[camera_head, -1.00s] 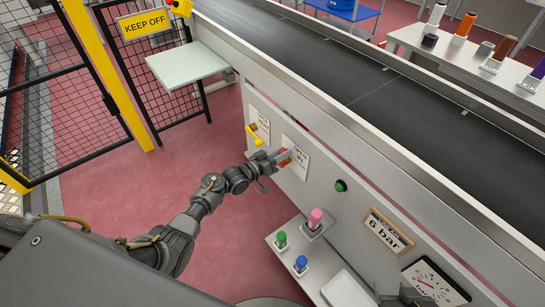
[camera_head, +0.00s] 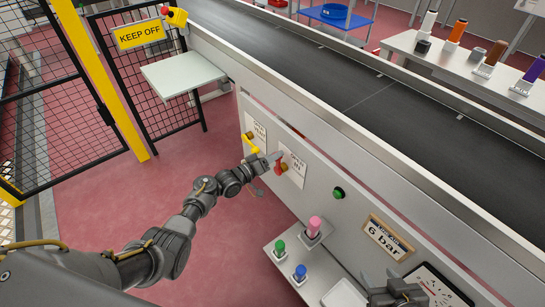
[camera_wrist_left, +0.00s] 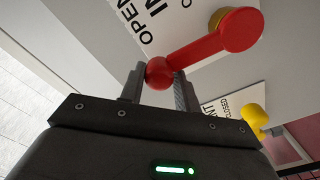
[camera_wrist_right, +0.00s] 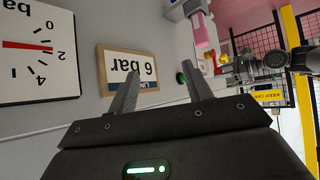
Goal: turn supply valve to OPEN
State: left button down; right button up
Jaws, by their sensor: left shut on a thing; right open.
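A red valve lever (camera_head: 279,168) is mounted on the grey machine side, on a white card (camera_head: 296,165). In the left wrist view the lever (camera_wrist_left: 205,45) slants from its round hub to a ball end, beside card lettering reading "OPEN". My left gripper (camera_head: 273,159) is shut on the ball end; its fingers (camera_wrist_left: 158,88) sit on both sides of it. A yellow valve lever (camera_head: 252,145) is further left on another card, with "CLOSED" legible in the left wrist view. My right gripper (camera_head: 392,283) is open and empty near the pressure gauge (camera_head: 436,288).
A green button (camera_head: 339,193) and a "6 bar" plate (camera_head: 388,237) are on the panel right of the levers. Below, a shelf (camera_head: 281,262) bears green, blue and pink items. The conveyor (camera_head: 360,90) runs above. Red floor is clear to the left.

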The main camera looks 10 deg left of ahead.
pick_arm(q)
jog(key=shift+s+d+f, duration=0.2)
jog(key=shift+d+f, duration=0.05)
jog(key=shift+d, duration=0.1)
jog(key=c, duration=1.3)
grip_release()
jog(key=shift+o, duration=1)
jog(key=shift+w, duration=0.1)
jog(key=shift+a+r, duration=0.1)
jog(key=shift+a, duration=0.1)
jog(key=shift+a, duration=0.2)
jog(key=p+v, duration=0.2)
jog(key=v, duration=0.8)
jog(key=shift+s+p, duration=0.3)
jog(key=shift+p, duration=0.1)
pick_arm(e)
jog(key=s+d+f+m+g+h, duration=0.1)
jog(key=s+d+f+g, duration=0.3)
jog(key=s, duration=0.4)
jog(key=shift+s+d+f+m+g+h, duration=0.15)
jog(key=shift+d+m+g+h, duration=0.15)
jog(key=shift+d+g+h, duration=0.6)
